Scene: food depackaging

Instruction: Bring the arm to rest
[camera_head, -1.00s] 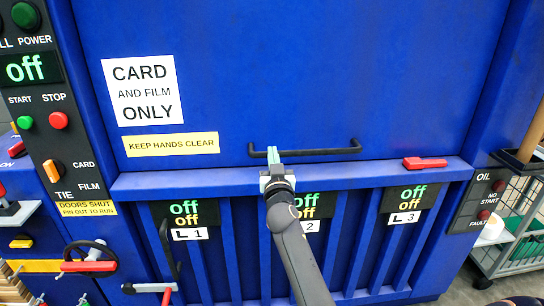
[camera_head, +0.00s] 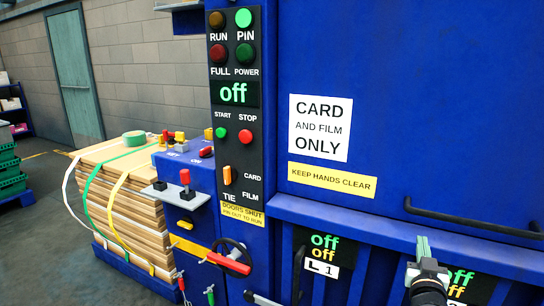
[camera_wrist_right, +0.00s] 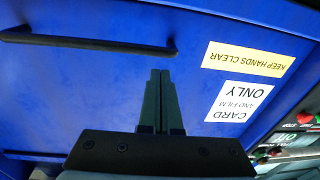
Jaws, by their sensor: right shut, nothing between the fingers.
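My right gripper (camera_head: 424,246) is at the lower right of the head view, in front of the blue baler's lower front. Its fingers are shut with nothing between them, and they point up. In the right wrist view the two fingers (camera_wrist_right: 159,100) lie side by side, close to the end of the black door handle (camera_wrist_right: 90,43). I cannot tell whether they touch it. The handle (camera_head: 475,220) also shows in the head view, up and right of the fingers. My left gripper is not in view.
A strapped stack of card (camera_head: 125,215) stands at the left. Grey floor (camera_head: 50,250) is open at the far left.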

